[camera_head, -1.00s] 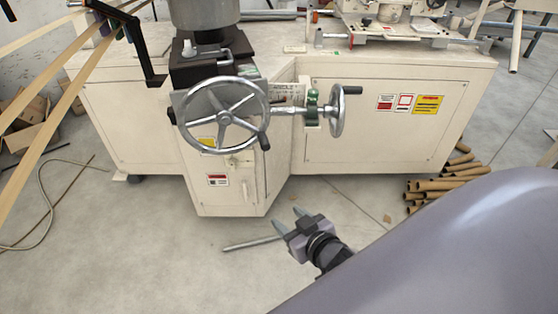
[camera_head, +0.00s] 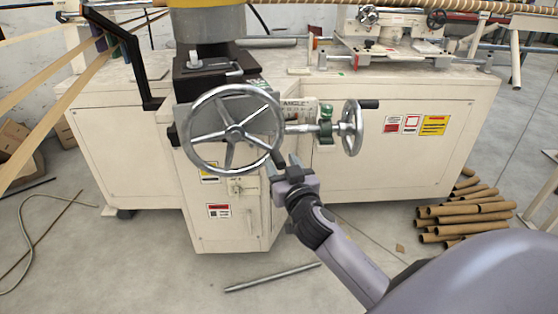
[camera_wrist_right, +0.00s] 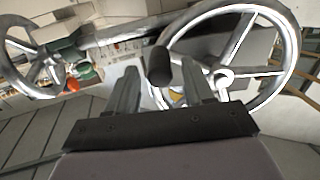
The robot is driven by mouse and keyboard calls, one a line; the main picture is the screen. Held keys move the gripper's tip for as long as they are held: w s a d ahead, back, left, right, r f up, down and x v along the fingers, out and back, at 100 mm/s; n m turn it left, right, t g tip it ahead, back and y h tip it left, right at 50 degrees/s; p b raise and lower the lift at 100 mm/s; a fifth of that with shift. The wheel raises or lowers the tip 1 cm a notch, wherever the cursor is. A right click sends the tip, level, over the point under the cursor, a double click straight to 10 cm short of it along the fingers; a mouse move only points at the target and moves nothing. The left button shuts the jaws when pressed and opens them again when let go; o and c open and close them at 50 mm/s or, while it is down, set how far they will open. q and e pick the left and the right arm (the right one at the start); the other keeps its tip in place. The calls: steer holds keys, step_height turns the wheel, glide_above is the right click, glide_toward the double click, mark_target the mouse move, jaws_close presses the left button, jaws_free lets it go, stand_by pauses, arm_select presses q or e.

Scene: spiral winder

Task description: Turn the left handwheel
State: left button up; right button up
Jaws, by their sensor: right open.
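The left handwheel (camera_head: 235,131) is a large silver spoked wheel on the front of the cream machine. Its dark handle (camera_head: 277,158) sticks out at the lower right of the rim. My right gripper (camera_head: 287,162) is open beside this handle. In the right wrist view, the handle (camera_wrist_right: 158,66) appears between and just beyond the two open fingers (camera_wrist_right: 160,84), with the wheel's hub (camera_wrist_right: 223,77) behind to the right. I cannot tell whether a finger touches it. My left gripper is not in view.
A smaller handwheel (camera_head: 352,128) with a dark handle stands to the right on a horizontal shaft (camera_head: 300,129). A metal rod (camera_head: 272,278) lies on the floor in front. Cardboard tubes (camera_head: 465,212) are piled at the right. Tan strips (camera_head: 55,110) cross the upper left.

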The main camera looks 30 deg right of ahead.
steer(key=shift+x, duration=1.2)
steer(key=shift+c, duration=0.3)
jaws_close()
